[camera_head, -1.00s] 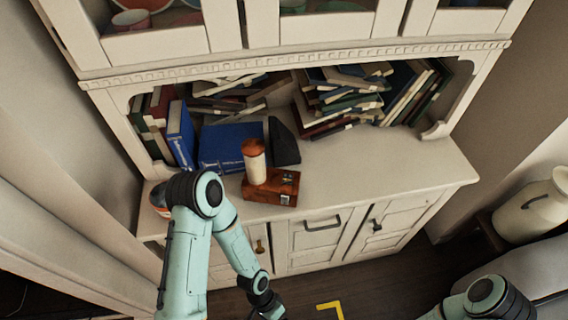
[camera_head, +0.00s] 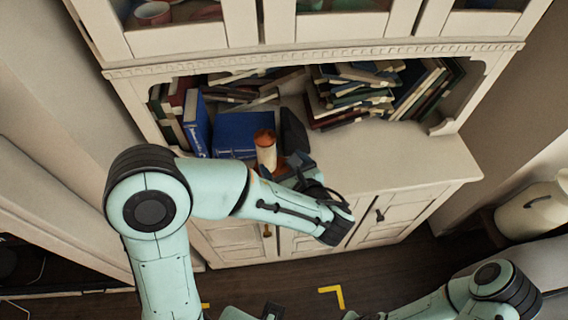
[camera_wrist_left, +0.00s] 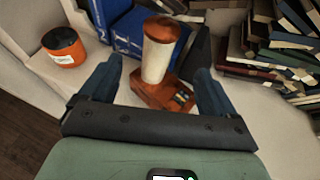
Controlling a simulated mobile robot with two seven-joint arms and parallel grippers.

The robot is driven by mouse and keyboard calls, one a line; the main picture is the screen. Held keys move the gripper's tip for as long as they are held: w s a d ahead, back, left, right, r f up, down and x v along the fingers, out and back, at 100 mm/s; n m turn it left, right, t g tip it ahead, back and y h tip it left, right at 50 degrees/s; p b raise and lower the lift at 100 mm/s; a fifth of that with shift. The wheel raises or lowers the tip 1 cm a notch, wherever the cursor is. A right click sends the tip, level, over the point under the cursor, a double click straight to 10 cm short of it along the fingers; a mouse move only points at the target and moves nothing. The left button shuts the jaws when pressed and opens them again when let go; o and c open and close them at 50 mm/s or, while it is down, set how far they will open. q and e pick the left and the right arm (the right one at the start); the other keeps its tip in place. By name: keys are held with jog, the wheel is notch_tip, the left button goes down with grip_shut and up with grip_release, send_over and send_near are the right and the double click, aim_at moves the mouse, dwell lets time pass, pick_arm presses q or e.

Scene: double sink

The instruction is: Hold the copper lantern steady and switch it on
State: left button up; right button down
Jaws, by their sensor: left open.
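The copper lantern is a pale upright cylinder with a copper cap (camera_head: 265,150), standing on the white cabinet's counter. In the left wrist view the lantern (camera_wrist_left: 160,52) rises from or stands against a brown-orange box-like base (camera_wrist_left: 160,93) with small markings on it; I cannot tell whether they are a switch. My left gripper (camera_wrist_left: 159,66) is open, its dark fingers on either side of the lantern with visible gaps. In the head view my left gripper (camera_head: 296,168) is just in front and right of the lantern, hiding most of the base. My right gripper does not clearly show.
A blue book (camera_head: 240,134) and a dark wedge-shaped object (camera_head: 293,131) stand just behind the lantern. Books crowd the shelf. An orange round container (camera_wrist_left: 64,47) stands left of it. The counter's right part (camera_head: 400,162) is clear.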

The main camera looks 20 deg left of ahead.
aim_at(264, 142)
pick_arm(q)
jog(key=p+x, duration=0.1)
jog(key=x, duration=1.2)
jog(key=shift+a+f, duration=0.1)
jog(key=shift+f, duration=0.1)
pick_arm(e)
jog(key=shift+w+r, duration=0.5)
jog(key=shift+r, duration=0.3)
pick_arm(q)
jog(key=c, duration=1.2)
